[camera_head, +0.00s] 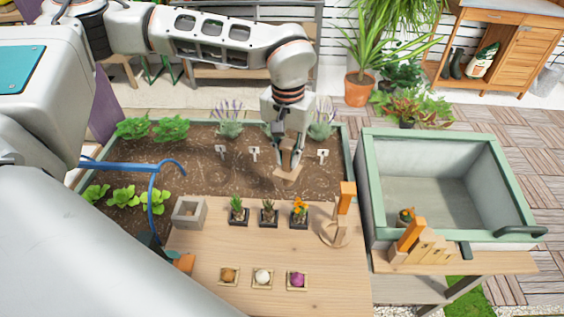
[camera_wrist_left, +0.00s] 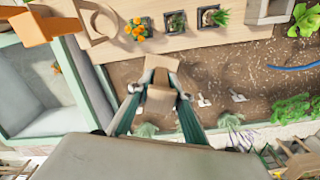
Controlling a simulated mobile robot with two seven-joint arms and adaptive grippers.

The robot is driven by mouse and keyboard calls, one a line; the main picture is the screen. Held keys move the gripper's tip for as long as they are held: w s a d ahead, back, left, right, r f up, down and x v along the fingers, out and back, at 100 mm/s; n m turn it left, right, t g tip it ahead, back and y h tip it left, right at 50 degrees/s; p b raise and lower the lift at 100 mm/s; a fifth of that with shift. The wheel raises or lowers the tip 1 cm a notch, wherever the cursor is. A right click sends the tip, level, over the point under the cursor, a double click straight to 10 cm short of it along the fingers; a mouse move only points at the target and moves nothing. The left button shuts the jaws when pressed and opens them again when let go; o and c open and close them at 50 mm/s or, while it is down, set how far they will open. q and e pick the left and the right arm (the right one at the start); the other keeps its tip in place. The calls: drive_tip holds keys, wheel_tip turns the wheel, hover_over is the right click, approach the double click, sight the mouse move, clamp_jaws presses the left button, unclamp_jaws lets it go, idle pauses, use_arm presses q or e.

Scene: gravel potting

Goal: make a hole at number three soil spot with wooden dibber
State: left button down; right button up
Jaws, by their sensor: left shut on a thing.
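My left gripper (camera_head: 288,162) is over the soil bed (camera_head: 190,170), near its right end, pointing down. It is shut on a light wooden piece, seemingly the wooden dibber (camera_head: 287,174). In the left wrist view the dibber (camera_wrist_left: 161,97) sits between the two fingers (camera_wrist_left: 158,112). Its lower tip is hidden, so I cannot tell whether it touches the soil. Small white markers stand along the bed: left (camera_head: 221,151), middle (camera_head: 254,154) and right (camera_head: 323,155). Their numbers are too small to read. The gripper is between the middle and right markers. My right gripper is not in view.
A wooden table (camera_head: 205,255) fronts the bed, with a square grey block (camera_head: 188,212), several small potted plants and three small trays. A wooden stand (camera_head: 342,235) is at its right. A green-rimmed basin (camera_head: 373,190) stands right of the bed. Lavender (camera_head: 229,118) grows behind.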

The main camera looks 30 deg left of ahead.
use_arm(q)
drive_tip(key=w+a+n+p, duration=0.4)
drive_tip(key=w, duration=0.4)
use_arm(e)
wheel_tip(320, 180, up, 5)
use_arm(q)
wheel_tip(320, 180, down, 8)
drive_tip(key=b, duration=0.5)
drive_tip(key=shift+a+f+b, duration=0.15)
drive_tip(key=shift+a+b, duration=0.1)
drive_tip(key=shift+b, duration=0.15)
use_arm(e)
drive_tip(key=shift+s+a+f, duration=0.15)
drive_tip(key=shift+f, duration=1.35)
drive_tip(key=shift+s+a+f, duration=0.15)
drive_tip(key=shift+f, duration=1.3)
use_arm(q)
drive_tip(key=shift+f, duration=0.2)
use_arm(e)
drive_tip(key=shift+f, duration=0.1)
use_arm(q)
drive_tip(key=shift+f, duration=0.35)
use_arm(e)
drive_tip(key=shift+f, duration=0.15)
